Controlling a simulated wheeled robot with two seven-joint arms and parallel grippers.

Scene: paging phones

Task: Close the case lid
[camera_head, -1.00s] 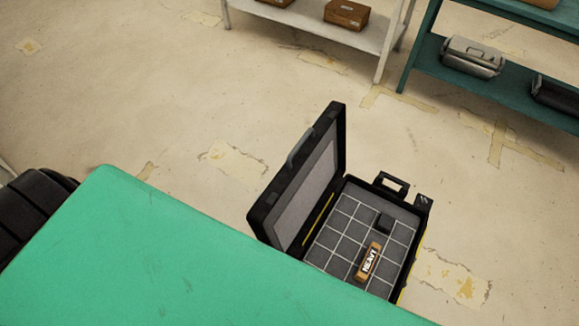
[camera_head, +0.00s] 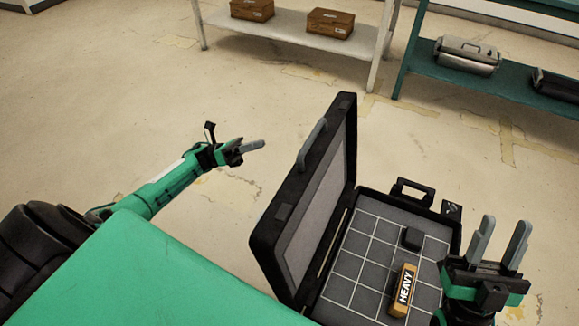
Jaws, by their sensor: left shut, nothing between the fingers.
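A black case stands on the floor in front of me, its base (camera_head: 370,250) lined with a grey gridded tray. Its lid (camera_head: 318,195) stands open and upright on the left side, with a grey handle on its outer face. A small black block (camera_head: 411,238) and an orange box marked HEAVY (camera_head: 402,290) lie inside the base. My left gripper (camera_head: 262,146) is shut and empty, to the left of the lid and apart from it. My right gripper (camera_head: 500,240) is at the case's right side, its two grey fingers spread apart with nothing between them.
A white shelf (camera_head: 285,32) with brown boxes stands at the back. A teal shelf (camera_head: 500,85) at the back right holds a silver case (camera_head: 466,55) and a dark one. The floor (camera_head: 120,110) left of the case is clear.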

